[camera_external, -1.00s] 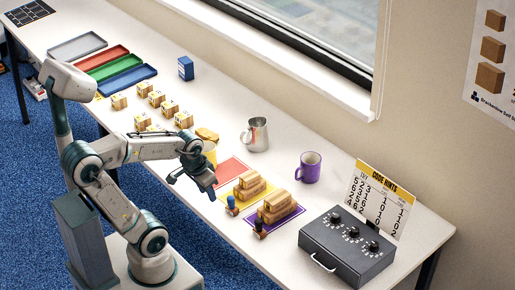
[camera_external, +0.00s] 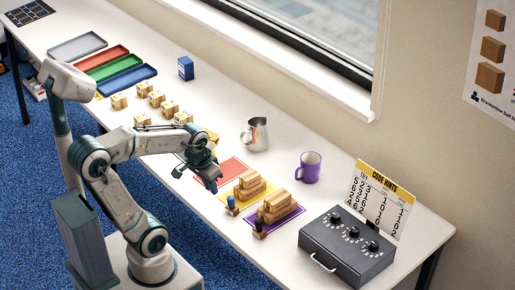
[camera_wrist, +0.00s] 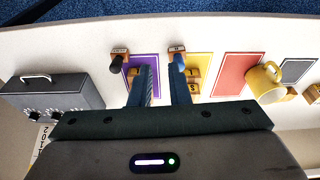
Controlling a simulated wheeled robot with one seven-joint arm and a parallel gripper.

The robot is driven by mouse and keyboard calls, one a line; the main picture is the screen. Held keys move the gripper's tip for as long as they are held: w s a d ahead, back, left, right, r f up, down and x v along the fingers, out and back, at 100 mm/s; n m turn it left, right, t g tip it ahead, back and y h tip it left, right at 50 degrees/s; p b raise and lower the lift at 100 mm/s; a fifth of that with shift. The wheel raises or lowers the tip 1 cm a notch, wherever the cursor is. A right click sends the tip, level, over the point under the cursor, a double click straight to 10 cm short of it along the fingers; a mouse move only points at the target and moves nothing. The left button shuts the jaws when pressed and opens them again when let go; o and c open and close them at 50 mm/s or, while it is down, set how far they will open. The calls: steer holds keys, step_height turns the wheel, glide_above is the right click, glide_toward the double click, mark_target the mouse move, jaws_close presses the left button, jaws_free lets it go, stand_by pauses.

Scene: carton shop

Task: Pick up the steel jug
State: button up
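The steel jug (camera_external: 257,134) stands upright on the white table in the external view, near the window side, with its handle toward the left. It does not show in the wrist view. My gripper (camera_external: 209,184) is over the near part of the table by the red mat, to the left of and nearer than the jug, and apart from it. In the wrist view the two fingers of my gripper (camera_wrist: 160,70) stand apart with nothing between them.
A purple mug (camera_external: 308,167) stands right of the jug. Wooden blocks lie on the yellow mat (camera_external: 236,191) and purple mat (camera_external: 252,223), with stamps beside them. A dark lockbox (camera_external: 345,248) is at the right. A yellow mug (camera_wrist: 264,84) shows in the wrist view.

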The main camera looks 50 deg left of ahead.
steer(key=w+a+r+n+g+h, duration=0.15)
steer(key=w+a+n, duration=0.25)
steer(key=w, duration=0.9)
steer(key=n+t+h+p, duration=0.1)
steer(key=n+t+h, duration=0.3)
steer(key=n+h, duration=0.5)
glide_toward(254, 136)
steer(key=s+a+y, duration=0.1)
steer(key=s+a, duration=0.3)
steer(key=s, duration=0.2)
steer(key=shift+n, duration=0.4)
steer(key=x, duration=0.4)
steer(key=p+x, duration=0.1)
steer(key=x, duration=0.4)
steer(key=p+x, duration=0.1)
steer(key=x, duration=0.3)
steer(key=shift+w+d+r, duration=0.15)
steer(key=shift+w+d, duration=0.1)
steer(key=shift+w, duration=0.3)
jaws_close()
